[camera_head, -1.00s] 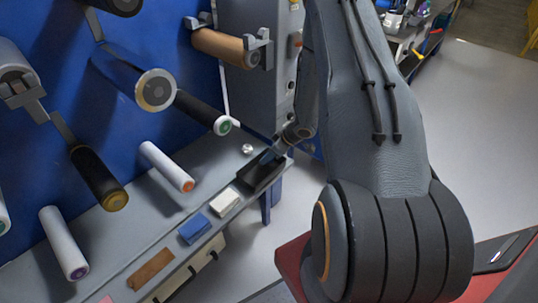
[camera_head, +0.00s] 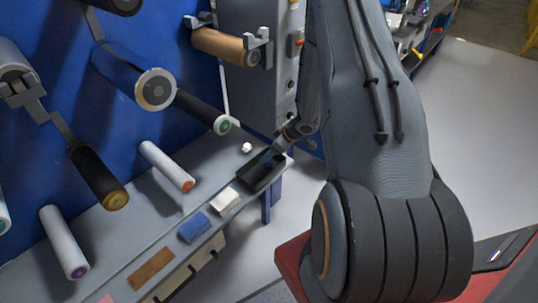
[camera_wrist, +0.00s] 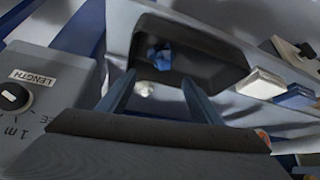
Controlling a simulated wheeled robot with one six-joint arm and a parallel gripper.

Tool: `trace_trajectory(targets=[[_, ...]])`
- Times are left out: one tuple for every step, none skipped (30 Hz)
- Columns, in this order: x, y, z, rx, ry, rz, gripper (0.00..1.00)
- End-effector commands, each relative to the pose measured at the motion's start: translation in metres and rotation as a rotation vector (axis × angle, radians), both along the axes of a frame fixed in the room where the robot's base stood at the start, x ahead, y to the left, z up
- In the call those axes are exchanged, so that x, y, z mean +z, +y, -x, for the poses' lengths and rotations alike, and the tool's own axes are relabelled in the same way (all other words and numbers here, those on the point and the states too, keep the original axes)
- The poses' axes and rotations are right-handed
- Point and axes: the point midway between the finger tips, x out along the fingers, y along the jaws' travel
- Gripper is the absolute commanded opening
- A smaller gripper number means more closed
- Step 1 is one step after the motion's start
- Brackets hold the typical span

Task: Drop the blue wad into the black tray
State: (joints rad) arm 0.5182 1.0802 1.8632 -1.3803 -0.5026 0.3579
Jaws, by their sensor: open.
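The black tray (camera_head: 256,183) sits at the right end of the grey shelf. In the wrist view the tray (camera_wrist: 215,42) lies just beyond my fingertips. The crumpled blue wad (camera_wrist: 160,58) shows inside the tray area, near its left side, apart from my fingers. My gripper (camera_wrist: 158,79) is open, with its two fingers spread and nothing between them.
A white wad (camera_head: 246,147) lies on the shelf behind the tray; it also shows in the wrist view (camera_wrist: 146,89). A white block (camera_head: 225,200) and a blue block (camera_head: 194,227) lie left of the tray. Rollers (camera_head: 167,166) stick out above the shelf.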

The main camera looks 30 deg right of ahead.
Motion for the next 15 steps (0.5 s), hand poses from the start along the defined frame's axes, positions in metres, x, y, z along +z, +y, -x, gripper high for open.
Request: trace_trajectory(targets=[[0.007,-0.003,0.004,-0.002,-0.001,0.0,0.59],[0.011,-0.005,0.006,-0.002,-0.002,0.001,0.59],[0.018,-0.007,0.01,-0.002,-0.002,0.001,0.59],[0.023,-0.009,0.012,-0.002,-0.002,0.002,0.59],[0.027,-0.011,0.015,-0.002,-0.002,0.001,0.59],[0.034,-0.012,0.019,-0.002,-0.002,0.002,0.59],[0.039,-0.015,0.021,-0.002,-0.002,0.002,0.59],[0.044,-0.016,0.024,-0.003,-0.002,0.002,0.59],[0.05,-0.018,0.028,-0.002,-0.002,0.001,0.59],[0.055,-0.02,0.03,-0.003,-0.002,0.002,0.59],[0.059,-0.021,0.033,-0.001,-0.002,0.001,0.59],[0.065,-0.023,0.035,-0.002,-0.002,0.002,0.59],[0.069,-0.024,0.038,-0.002,-0.002,0.001,0.59],[0.072,-0.025,0.04,-0.002,-0.001,0.001,0.59],[0.077,-0.027,0.042,-0.002,-0.001,0.002,0.59]])
